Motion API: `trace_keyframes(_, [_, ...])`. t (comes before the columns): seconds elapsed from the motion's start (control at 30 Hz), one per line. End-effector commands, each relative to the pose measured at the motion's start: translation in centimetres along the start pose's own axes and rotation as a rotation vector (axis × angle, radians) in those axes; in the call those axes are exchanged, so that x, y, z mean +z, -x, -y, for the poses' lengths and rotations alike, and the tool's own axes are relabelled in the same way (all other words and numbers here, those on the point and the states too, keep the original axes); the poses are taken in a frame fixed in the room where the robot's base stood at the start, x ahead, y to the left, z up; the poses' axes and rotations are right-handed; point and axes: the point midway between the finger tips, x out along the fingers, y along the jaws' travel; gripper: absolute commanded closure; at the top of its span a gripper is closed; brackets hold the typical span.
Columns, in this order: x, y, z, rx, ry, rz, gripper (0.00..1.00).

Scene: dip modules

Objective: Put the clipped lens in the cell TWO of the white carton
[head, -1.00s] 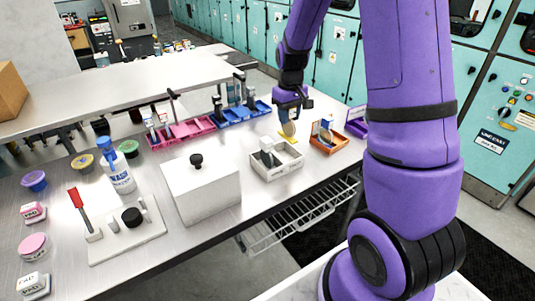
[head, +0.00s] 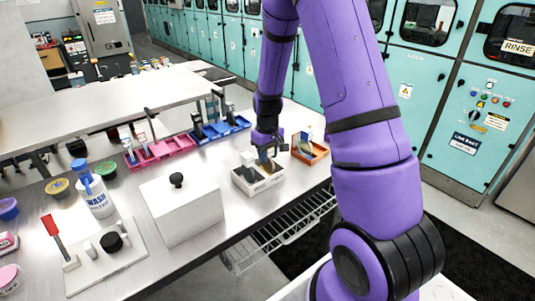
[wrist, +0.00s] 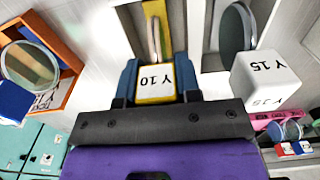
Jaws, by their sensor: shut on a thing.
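The white carton (head: 264,186) stands on the bench in the head view, with a white block (head: 248,158) in its left part. My gripper (head: 267,150) is over the carton's right part. In the wrist view my gripper (wrist: 158,82) is shut on a yellow-edged clip (wrist: 157,83) marked "Y 10", with the clipped lens (wrist: 155,32) seen nearly edge-on between pale carton walls (wrist: 197,35). Beside it, another lens (wrist: 236,35) with a white block (wrist: 266,78) marked "Y 15" sits in the neighbouring cell. No cell label is readable. Whether the held lens touches the carton floor is unclear.
An orange tray (head: 312,156) with a lens stands right of the carton; it also shows in the wrist view (wrist: 68,88). A white lidded box (head: 182,215) is to the left. Blue (head: 222,132) and pink (head: 162,157) racks stand behind.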

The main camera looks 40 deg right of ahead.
Motion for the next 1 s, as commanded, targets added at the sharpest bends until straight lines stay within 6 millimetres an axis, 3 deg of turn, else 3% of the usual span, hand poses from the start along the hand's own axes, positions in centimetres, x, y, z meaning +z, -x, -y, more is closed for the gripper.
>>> trace_keyframes(0.1, [0.0, -0.3, 0.0, 0.0, 0.0, 0.0, 0.92])
trace_keyframes(0.13, [0.0, -0.3, 0.0, 0.0, 0.0, 0.0, 0.64])
trace_keyframes(0.23, [0.0, -0.2, 0.0, 0.0, 0.0, 0.0, 0.43])
trace_keyframes(0.5, [0.0, -0.2, 0.0, 0.0, 0.0, 0.0, 0.43])
trace_keyframes(0.67, [-0.1, 0.9, 0.0, 0.001, 0.0, -0.003, 0.43])
trace_keyframes(1.0, [-0.1, 7.3, 0.0, 0.001, 0.0, -0.005, 0.43])
